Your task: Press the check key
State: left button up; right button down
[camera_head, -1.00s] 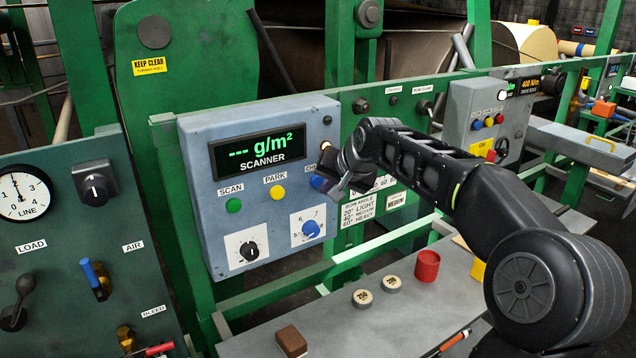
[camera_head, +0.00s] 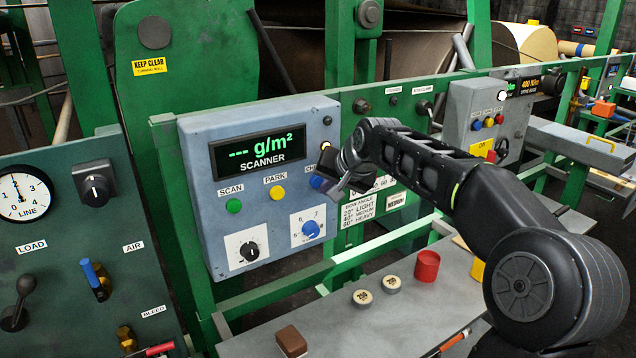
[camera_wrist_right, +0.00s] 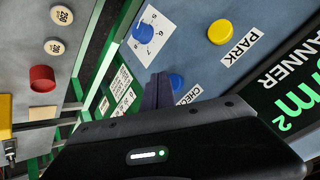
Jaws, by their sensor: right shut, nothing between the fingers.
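The check key is a round blue button on the grey-blue scanner panel (camera_head: 200,225), right of the yellow PARK button. In the head view the check key (camera_head: 316,181) is partly covered by my right gripper (camera_head: 330,188), and its label is cut off. In the right wrist view the blue check key (camera_wrist_right: 177,81) shows beside the dark fingers (camera_wrist_right: 157,92), above its CHECK label (camera_wrist_right: 189,95). The right gripper is shut and empty, its tips close to the key; I cannot tell whether they touch it. The display (camera_head: 258,150) reads "--- g/m²". My left gripper is not in view.
The yellow PARK button (camera_head: 277,193), green SCAN button (camera_head: 233,205) and a blue-knobbed dial (camera_head: 310,229) are nearby on the panel. Below is a grey shelf (camera_head: 330,325) with a red cup (camera_head: 427,266), two round discs and a brown block.

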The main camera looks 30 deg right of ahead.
jog(key=shift+w, duration=0.35)
jog(key=shift+w+p, duration=0.45)
jog(key=shift+p, duration=0.05)
dwell(0.6)
jog(key=shift+s+b, duration=0.7)
jog(key=shift+s, duration=0.15)
jog(key=shift+s+b, duration=1.8)
jog(key=shift+s, duration=0.7)
